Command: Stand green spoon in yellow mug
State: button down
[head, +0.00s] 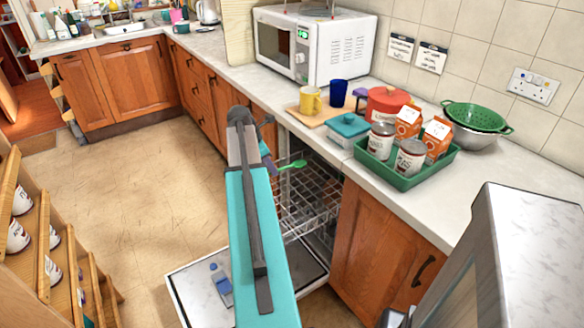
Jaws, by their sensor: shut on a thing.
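The green spoon (294,164) is in the middle of the head view, in front of the counter and above the open dishwasher. Its bowl points right and its handle end is hidden behind my arm. My gripper (268,158) is mostly hidden by my own arm; it is shut on the spoon's handle end. The yellow mug (310,101) stands upright on a wooden board on the counter, farther back and above the spoon in the picture. The spoon and the mug are apart. The inside of the mug is hard to see.
A dark blue mug (338,93) stands right of the yellow mug on the wooden board (299,113). A teal-lidded box (348,127), red pot (386,103) and green tray (398,176) are nearby. The microwave (312,45) stands behind. The dishwasher door (195,284) is down, its rack (309,192) out.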

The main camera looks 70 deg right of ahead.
jog(key=w+a+r, duration=0.3)
jog(key=w+a, duration=2)
jog(key=a, duration=0.2)
jog(key=w+a+r, duration=0.1)
jog(key=w+a, duration=0.1)
jog(key=a, duration=0.8)
jog(key=w+a+r, duration=0.1)
jog(key=w+a, duration=0.2)
jog(key=a, duration=0.7)
jog(key=w+a+r+n, duration=0.1)
jog(key=w+a, duration=0.1)
jog(key=a, duration=0.8)
jog(key=shift+w, duration=0.25)
jog(key=shift+s, duration=0.1)
